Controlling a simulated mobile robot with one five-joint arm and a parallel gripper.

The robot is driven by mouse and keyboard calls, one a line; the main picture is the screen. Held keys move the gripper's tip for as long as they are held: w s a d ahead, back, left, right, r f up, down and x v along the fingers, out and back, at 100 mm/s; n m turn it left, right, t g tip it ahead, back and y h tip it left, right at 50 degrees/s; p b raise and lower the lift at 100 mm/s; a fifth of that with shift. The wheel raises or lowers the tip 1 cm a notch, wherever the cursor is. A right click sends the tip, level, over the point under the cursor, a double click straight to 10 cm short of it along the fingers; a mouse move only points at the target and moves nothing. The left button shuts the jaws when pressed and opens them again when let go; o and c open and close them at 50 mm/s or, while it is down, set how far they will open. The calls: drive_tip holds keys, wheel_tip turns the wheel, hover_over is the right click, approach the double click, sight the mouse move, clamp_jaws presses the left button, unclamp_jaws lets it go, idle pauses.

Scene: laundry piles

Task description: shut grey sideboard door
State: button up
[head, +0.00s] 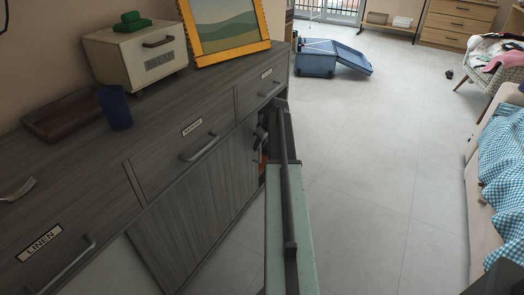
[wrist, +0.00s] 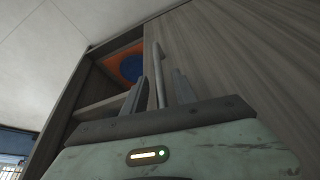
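The grey sideboard (head: 185,210) runs along the left wall. Its far lower compartment stands open. My gripper (head: 262,135) is low at the front beside the opening, partly hidden by my arm. In the wrist view my gripper (wrist: 160,95) has its fingers apart, with a thin grey bar handle (wrist: 158,70) appearing between them. I cannot tell whether they touch it.
An orange and blue item (wrist: 128,65) is inside the compartment. On the sideboard top are a bread box (head: 135,55), a blue cup (head: 115,108) and a picture frame (head: 225,25). The floor (head: 375,160) to the right is clear up to a couch (head: 485,235).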

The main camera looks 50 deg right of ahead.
clamp_jaws()
idle(1.2)
